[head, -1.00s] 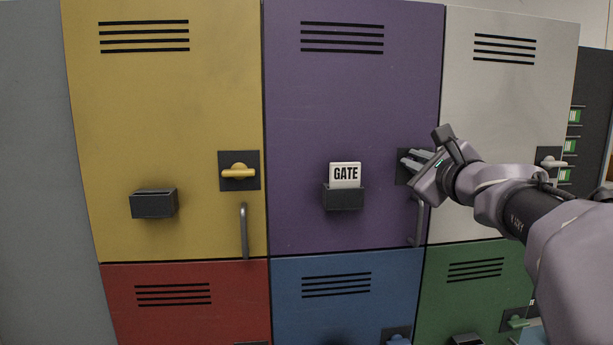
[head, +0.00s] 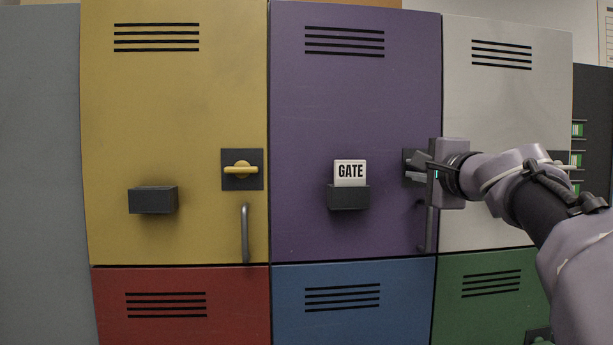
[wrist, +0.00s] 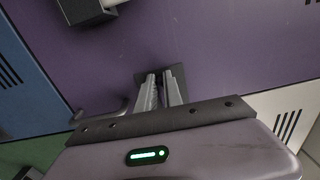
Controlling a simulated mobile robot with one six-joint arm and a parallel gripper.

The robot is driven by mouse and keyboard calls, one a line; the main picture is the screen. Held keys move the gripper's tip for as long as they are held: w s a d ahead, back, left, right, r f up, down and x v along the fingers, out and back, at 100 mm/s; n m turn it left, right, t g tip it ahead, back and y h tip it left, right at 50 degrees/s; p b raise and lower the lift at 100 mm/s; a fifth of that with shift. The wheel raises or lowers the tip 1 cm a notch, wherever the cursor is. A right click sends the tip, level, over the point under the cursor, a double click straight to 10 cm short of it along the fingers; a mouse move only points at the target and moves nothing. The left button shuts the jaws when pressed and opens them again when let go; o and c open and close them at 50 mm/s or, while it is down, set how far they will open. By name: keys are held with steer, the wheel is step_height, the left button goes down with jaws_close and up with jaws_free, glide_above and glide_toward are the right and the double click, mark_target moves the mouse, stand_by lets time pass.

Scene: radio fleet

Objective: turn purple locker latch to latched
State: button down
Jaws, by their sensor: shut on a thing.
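The purple locker door (head: 356,105) fills the middle of the head view. Its latch sits on a dark plate (head: 407,157) near the door's right edge, above the door's grey bar handle (head: 428,228). My gripper (head: 414,170) reaches in from the right and is shut on the latch, its fingertips at the plate. In the wrist view my gripper (wrist: 160,92) has its fingers close together over the dark latch plate (wrist: 179,78). The latch lever is hidden by the fingers, so I cannot tell its angle.
A yellow locker (head: 180,100) with a level yellow latch (head: 241,170) stands left, a white locker (head: 505,110) right. A GATE card (head: 350,172) stands in a dark holder (head: 348,198) on the purple door. Red, blue and green lockers lie below.

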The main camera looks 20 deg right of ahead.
stand_by(0.5)
steer(key=c, duration=1.5)
jaws_free()
steer(key=shift+f, duration=0.1)
